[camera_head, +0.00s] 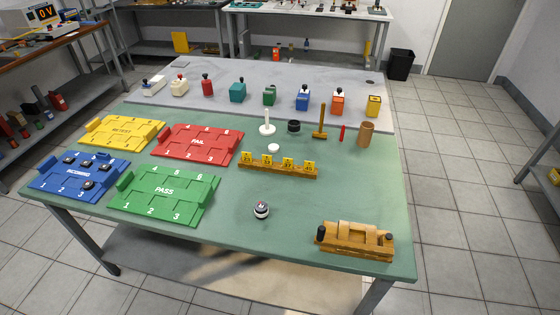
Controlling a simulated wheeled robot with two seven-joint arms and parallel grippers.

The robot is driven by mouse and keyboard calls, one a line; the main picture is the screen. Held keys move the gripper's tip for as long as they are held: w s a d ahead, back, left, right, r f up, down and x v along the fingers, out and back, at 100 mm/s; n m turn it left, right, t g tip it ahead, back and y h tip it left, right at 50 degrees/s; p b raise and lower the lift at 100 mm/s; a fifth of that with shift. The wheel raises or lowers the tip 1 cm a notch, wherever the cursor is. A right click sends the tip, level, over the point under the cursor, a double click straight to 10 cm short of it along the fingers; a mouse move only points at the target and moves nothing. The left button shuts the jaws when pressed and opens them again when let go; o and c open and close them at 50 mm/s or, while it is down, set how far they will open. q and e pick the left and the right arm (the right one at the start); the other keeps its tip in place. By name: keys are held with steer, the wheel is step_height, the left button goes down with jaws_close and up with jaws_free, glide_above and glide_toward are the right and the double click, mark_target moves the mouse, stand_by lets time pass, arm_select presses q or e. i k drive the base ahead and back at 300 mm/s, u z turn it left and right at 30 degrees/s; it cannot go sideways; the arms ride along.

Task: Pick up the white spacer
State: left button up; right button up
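A small white disc (273,148), which looks like the white spacer, lies flat on the green table mat (330,200), just behind the yellow numbered rack. Nothing touches it. A white upright post on a round base (267,127) stands a little behind it. Neither of my grippers is in view.
A yellow numbered rack (278,168) sits close in front of the disc. A black ring (293,127), a wooden-handled tool (320,124) and a brown cup (366,134) stand behind. Red tray (197,146) and green tray (163,195) lie left; a wooden fixture (354,238) is front right.

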mark_target(274, 148)
steer(key=k, duration=0.35)
steer(key=u, duration=1.45)
steer(key=i, duration=1.15)
steer(key=z, duration=2.45)
